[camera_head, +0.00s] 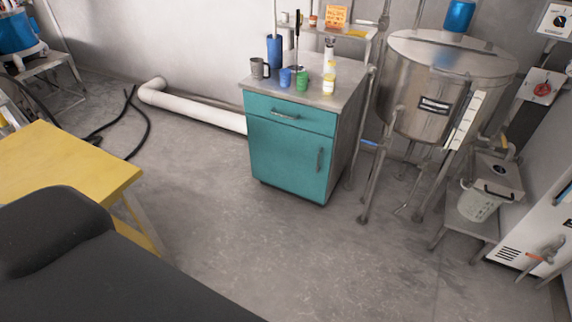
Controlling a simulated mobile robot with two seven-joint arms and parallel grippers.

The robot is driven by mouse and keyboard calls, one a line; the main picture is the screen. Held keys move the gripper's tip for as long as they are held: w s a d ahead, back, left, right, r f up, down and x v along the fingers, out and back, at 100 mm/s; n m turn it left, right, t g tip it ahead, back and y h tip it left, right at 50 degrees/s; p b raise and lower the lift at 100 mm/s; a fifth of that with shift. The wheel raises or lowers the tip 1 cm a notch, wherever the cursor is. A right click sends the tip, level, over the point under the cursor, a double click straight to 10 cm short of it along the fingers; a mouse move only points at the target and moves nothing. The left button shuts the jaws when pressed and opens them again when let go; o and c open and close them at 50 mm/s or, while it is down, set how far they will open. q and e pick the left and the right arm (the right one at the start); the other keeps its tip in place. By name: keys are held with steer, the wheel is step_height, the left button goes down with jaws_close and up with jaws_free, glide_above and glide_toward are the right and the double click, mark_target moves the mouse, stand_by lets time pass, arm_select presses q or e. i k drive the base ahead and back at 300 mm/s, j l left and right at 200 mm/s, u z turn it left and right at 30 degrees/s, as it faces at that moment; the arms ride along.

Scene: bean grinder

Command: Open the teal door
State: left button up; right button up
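The teal door (283,160) is the lower front panel of a small cabinet with a grey top, standing against the back wall right of the picture's middle. It looks shut, flush with the cabinet front. A vertical handle (319,160) sits near its right edge. Above it is a teal drawer (290,114) with a horizontal handle (285,115), also shut. Neither of my grippers shows. A dark shape at the lower left looks like part of my own body.
Cups and bottles stand on the cabinet top (330,96). A steel tank (425,110) on legs stands right of it. A yellow table (60,165) is at left, and a white pipe (190,105) runs along the wall. The floor (290,240) before the cabinet is clear.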

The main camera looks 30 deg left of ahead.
mark_target(294, 159)
steer(key=i+l+u, duration=0.15)
steer(key=i, duration=0.3)
steer(key=i+l+u, duration=0.2)
steer(key=i, duration=0.3)
steer(key=i+l+u, duration=0.15)
steer(key=i, duration=0.3)
steer(key=i+l+u, duration=0.15)
steer(key=i, duration=0.3)
